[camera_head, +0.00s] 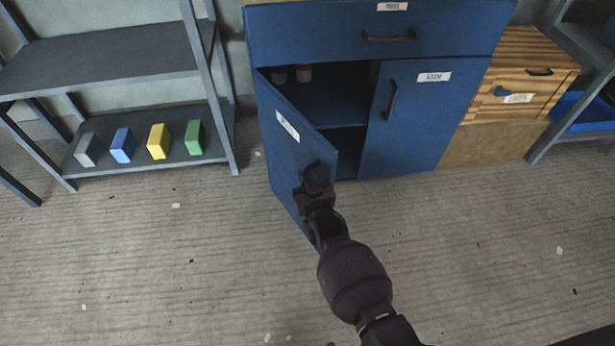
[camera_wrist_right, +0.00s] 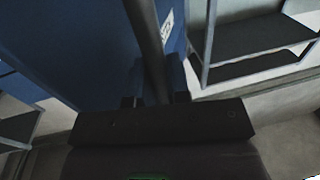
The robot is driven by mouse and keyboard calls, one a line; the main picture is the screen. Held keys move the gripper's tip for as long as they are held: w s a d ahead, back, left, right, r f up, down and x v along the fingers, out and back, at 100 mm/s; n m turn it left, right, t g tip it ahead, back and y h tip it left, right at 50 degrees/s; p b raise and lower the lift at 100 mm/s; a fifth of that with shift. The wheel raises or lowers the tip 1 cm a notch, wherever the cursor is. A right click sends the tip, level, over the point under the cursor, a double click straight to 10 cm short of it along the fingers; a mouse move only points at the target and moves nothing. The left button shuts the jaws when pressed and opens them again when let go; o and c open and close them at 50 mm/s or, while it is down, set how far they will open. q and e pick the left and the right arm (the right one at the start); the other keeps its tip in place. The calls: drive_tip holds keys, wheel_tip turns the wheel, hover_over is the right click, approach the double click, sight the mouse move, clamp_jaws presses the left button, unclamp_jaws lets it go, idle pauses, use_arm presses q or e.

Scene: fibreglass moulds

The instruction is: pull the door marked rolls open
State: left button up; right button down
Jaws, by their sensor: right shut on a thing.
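The blue cabinet's left door (camera_head: 291,140) stands partly open, swung out toward me on its left edge. It bears a white label (camera_head: 287,125) whose text is too small to read. My right gripper (camera_head: 314,180) is shut on the dark bar handle near the door's free edge. In the right wrist view the handle (camera_wrist_right: 147,45) runs between the fingers, with the blue door (camera_wrist_right: 85,45) behind it. Inside the opening are a dark shelf (camera_head: 325,108) and two small containers (camera_head: 303,72). My left gripper is not in view.
The cabinet's right door (camera_head: 415,125) and top drawer (camera_head: 440,36) are closed. A grey shelf rack (camera_head: 105,60) with several coloured blocks stands at left. A wooden drawer unit (camera_head: 520,75) and a blue bin (camera_head: 590,110) are at right. The floor (camera_head: 180,260) in front is clear.

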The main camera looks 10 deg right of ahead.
idle(0.3)
drive_tip(key=c, duration=1.1)
unclamp_jaws()
drive_tip(key=shift+s, duration=0.15)
